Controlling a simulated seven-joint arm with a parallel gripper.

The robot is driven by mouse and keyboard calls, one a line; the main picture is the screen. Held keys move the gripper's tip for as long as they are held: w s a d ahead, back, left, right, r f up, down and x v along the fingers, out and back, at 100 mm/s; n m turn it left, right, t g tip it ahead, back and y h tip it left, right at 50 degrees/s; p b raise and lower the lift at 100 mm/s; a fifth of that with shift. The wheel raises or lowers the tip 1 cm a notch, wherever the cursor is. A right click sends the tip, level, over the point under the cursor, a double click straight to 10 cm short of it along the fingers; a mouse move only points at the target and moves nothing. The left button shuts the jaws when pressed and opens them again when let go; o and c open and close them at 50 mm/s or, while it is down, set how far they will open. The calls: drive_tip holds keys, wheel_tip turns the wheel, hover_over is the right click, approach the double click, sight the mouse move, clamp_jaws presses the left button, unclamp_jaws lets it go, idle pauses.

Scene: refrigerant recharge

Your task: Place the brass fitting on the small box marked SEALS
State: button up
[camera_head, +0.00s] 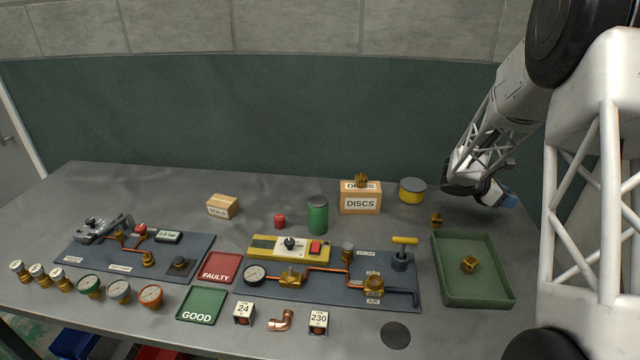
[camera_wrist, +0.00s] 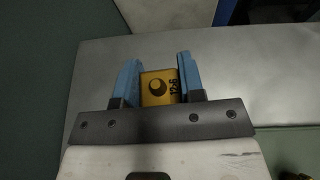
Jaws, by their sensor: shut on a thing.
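The small cardboard box marked SEALS (camera_head: 222,207) stands at the back left of the bench, its top bare. My gripper (camera_head: 511,200) is at the far right, beyond the green tray and well away from that box. In the wrist view, my gripper's blue fingers (camera_wrist: 159,82) are shut on a brass-yellow fitting (camera_wrist: 160,88) with a round dark hole and dark markings. The held fitting is hidden in the head view. Other brass fittings sit on the DISCS box (camera_head: 362,181), on the bench by the tray (camera_head: 437,219), and inside the tray (camera_head: 469,264).
The green tray (camera_head: 440,277) is at right. Panels and gauges fill the front. Bench around the SEALS box is clear.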

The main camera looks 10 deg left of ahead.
drive_tip(key=shift+r, duration=0.15)
wheel_tip(320, 180, up, 6)
drive_tip(key=shift+f, duration=0.25)
drive_tip(key=w+a+n+t+y, duration=0.1)
drive_tip(key=a+n+t, duration=0.1)
drive_tip(key=a, duration=1.1)
drive_tip(key=w+a+n+t+y, duration=0.1)
drive_tip(key=a+n+t, duration=0.2)
drive_tip(key=a, duration=1)
drive_tip(key=w+a+n+t+y, duration=0.1)
drive_tip(key=a+n+t+y, duration=0.1)
drive_tip(key=a, duration=1)
drive_tip(key=shift+w+a+n+t, duration=0.25)
drive_tip(key=shift+a+n+t, duration=0.25)
drive_tip(key=shift+t, duration=0.4)
drive_tip(key=s+a+n+t+y, duration=0.1)
drive_tip(key=s+a+n+y, duration=0.35)
drive_tip(key=a, duration=0.85)
drive_tip(key=s+a+n+t+y, duration=0.1)
drive_tip(key=s+a+n+y, duration=0.1)
drive_tip(key=s+a, duration=0.75)
drive_tip(key=s+a+n+t+y, duration=0.2)
drive_tip(key=s+a+n+y, duration=0.1)
drive_tip(key=a, duration=1.3)
drive_tip(key=shift+m, duration=0.25)
drive_tip(key=shift+s+d+f, duration=0.1)
drive_tip(key=shift+s+f, duration=0.05)
drive_tip(key=shift+f, duration=1.25)
drive_tip(key=shift+s+d+f, duration=0.1)
drive_tip(key=shift+f, duration=1.25)
